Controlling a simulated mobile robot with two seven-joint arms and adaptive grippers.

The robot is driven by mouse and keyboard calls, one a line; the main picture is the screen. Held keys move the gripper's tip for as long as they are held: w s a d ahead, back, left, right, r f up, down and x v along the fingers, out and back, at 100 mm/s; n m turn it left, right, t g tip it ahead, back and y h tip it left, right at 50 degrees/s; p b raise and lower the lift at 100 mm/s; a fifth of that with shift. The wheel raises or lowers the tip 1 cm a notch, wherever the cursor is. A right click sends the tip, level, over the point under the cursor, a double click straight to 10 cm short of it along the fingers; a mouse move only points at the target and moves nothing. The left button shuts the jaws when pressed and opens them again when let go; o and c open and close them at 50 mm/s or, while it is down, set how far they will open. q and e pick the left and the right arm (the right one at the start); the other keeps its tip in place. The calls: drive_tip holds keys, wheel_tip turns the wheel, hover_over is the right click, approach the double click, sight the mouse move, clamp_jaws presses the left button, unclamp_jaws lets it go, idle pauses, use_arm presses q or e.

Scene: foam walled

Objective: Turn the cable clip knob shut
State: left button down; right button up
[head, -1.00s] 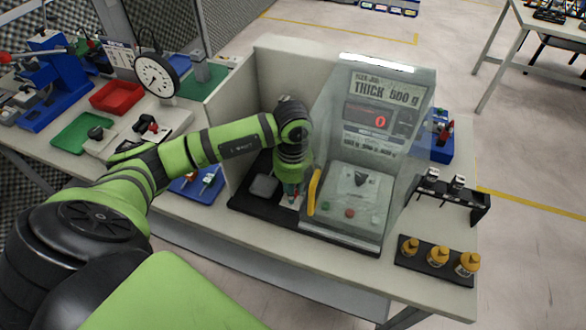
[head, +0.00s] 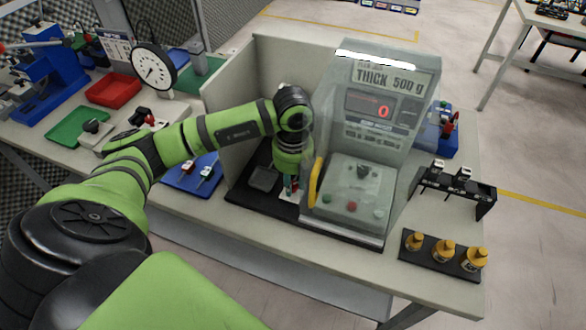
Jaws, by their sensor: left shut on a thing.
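My left arm reaches into a walled bay on the bench, and my left gripper (head: 290,187) points down at its floor. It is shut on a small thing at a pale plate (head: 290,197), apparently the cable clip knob. The knob itself is too small and too hidden by the fingers and wrist to make out, so its angle cannot be told. My right gripper is not in view.
A clear-hooded machine with a display (head: 375,106) and a yellow handle (head: 316,182) stands close right of the gripper. A pale wall (head: 232,125) bounds the left. A grey block (head: 264,178) sits beside the gripper. Yellow-capped bottles (head: 443,250) stand at front right.

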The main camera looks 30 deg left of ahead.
sight(293, 182)
use_arm(q)
drive_tip(key=shift+w+a+r, duration=0.15)
drive_tip(key=shift+a, duration=0.05)
drive_tip(key=c, duration=1.1)
unclamp_jaws()
drive_tip(key=shift+o, duration=0.4)
drive_tip(key=shift+d+r, duration=0.1)
wheel_tip(293, 182, up, 12)
drive_tip(key=shift+f, duration=0.2)
